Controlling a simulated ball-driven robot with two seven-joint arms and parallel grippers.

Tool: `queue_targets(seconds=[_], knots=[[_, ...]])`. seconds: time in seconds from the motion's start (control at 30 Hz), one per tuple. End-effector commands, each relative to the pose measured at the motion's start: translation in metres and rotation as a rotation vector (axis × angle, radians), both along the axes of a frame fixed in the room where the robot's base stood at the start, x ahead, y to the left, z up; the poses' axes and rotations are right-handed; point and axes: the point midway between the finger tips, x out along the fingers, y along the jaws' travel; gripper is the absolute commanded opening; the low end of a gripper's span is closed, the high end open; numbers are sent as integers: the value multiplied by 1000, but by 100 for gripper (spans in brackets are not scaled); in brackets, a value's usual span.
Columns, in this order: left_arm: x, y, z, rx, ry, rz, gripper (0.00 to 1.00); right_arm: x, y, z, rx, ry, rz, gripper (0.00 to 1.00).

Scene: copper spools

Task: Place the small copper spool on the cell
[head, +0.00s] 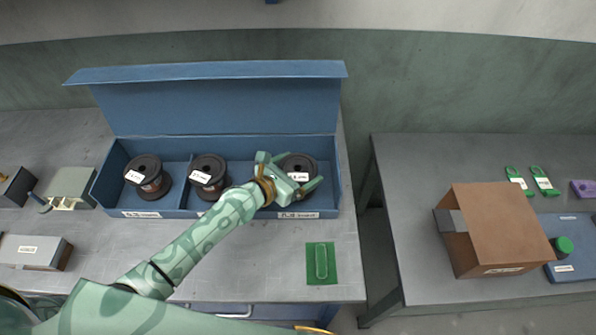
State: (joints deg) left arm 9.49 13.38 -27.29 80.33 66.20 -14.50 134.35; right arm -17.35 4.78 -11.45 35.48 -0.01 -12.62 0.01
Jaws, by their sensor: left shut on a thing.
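A blue open box (122,73) on the left table holds three dark spools with copper windings and white labels. One spool (148,175) stands in the left compartment and one (208,175) in the middle. A third spool (299,163) is in the right compartment, partly hidden by my gripper. My left gripper (309,187) reaches into the right compartment and is shut on this third spool. The labels are too small to read for size. I cannot tell which thing is the cell. My right gripper is not in view.
A green mat (321,280) with a rounded outline lies at the table's front right. Grey devices (68,187) stand left of the box. A gap separates the right table, with a brown cardboard box (497,228), green tags (519,180) and a blue case (578,265).

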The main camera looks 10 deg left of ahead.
Motion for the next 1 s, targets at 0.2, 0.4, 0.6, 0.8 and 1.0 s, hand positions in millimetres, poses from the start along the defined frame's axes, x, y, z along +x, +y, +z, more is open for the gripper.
queue_targets(seconds=[0.2,0.4,0.6,0.8,1.0], knots=[[1,0,-1,-3,-3,1,44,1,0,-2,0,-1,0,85],[0,0,-2,0,0,0,100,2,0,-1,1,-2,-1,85],[-5,3,4,1,1,0,100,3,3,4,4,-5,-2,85],[-39,25,17,2,3,0,100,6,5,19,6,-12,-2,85],[-75,49,30,2,1,-1,100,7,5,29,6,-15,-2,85]])
